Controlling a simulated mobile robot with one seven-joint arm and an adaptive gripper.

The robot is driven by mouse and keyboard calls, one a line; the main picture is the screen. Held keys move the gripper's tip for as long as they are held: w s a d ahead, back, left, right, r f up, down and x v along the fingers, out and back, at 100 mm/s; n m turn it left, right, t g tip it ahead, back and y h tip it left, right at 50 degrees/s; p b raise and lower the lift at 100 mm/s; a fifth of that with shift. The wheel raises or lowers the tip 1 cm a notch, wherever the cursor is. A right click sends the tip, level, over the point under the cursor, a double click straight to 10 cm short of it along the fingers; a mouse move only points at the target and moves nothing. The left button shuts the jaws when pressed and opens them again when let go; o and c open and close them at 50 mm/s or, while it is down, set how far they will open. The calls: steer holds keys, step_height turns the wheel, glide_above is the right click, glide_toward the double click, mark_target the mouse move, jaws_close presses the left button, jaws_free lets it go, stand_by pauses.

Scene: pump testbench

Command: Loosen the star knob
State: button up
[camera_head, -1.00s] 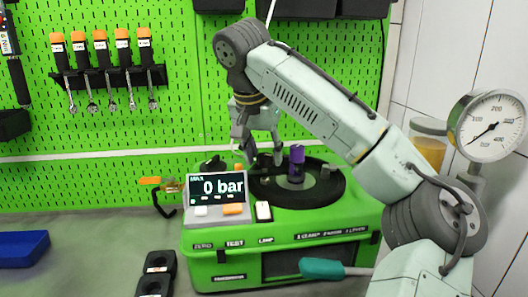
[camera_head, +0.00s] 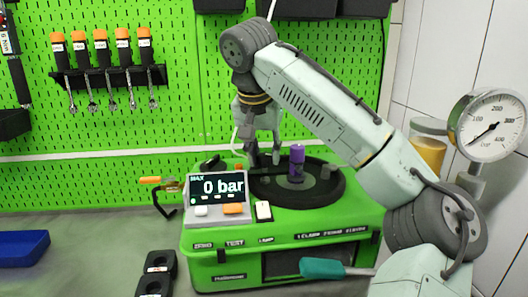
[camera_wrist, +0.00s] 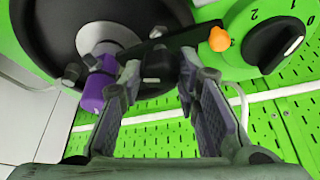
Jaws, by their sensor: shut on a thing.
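My gripper (camera_wrist: 159,70) reaches down over the black round plate (camera_wrist: 60,50) of the green pump testbench. Its two fingers are closed on a small dark knob (camera_wrist: 157,64), which I take as the star knob. The knob sits on a black bar between the fingertips, and its lobes are largely hidden. In the head view my gripper (camera_head: 264,160) is at the back left of the plate (camera_head: 335,190), and the knob is too small and covered to make out.
A purple cylinder (camera_head: 297,160) stands close to the right of my gripper; it also shows in the wrist view (camera_wrist: 97,90). A display (camera_head: 217,188) reads 0 bar. A numbered dial with a black knob (camera_wrist: 275,42) and an orange tip (camera_wrist: 219,39) are nearby. A gauge (camera_head: 492,125) stands right.

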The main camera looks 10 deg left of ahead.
steer(key=n+y, duration=0.1)
steer(key=n, duration=0.2)
steer(key=n+y, duration=0.1)
steer(key=n, duration=0.2)
steer(key=shift+w+d, duration=0.1)
steer(key=shift+d, duration=0.05)
steer(key=n+g+y, duration=0.1)
steer(key=n, duration=0.4)
steer(key=shift+w+d+r+g+y, duration=0.1)
steer(key=shift+g+y, duration=0.3)
steer(key=n+g, duration=0.1)
steer(key=n, duration=0.2)
steer(key=n+g, duration=0.1)
steer(key=n, duration=0.2)
steer(key=shift+w+n+y, duration=0.15)
steer(key=shift+n+y, duration=0.25)
steer(key=n+g, duration=0.2)
steer(key=n, duration=0.2)
steer(key=shift+w+n, duration=0.1)
steer(key=shift+n, duration=0.3)
steer(key=o, duration=1.2)
steer(key=shift+c, duration=0.2)
steer(key=shift+h, duration=0.3)
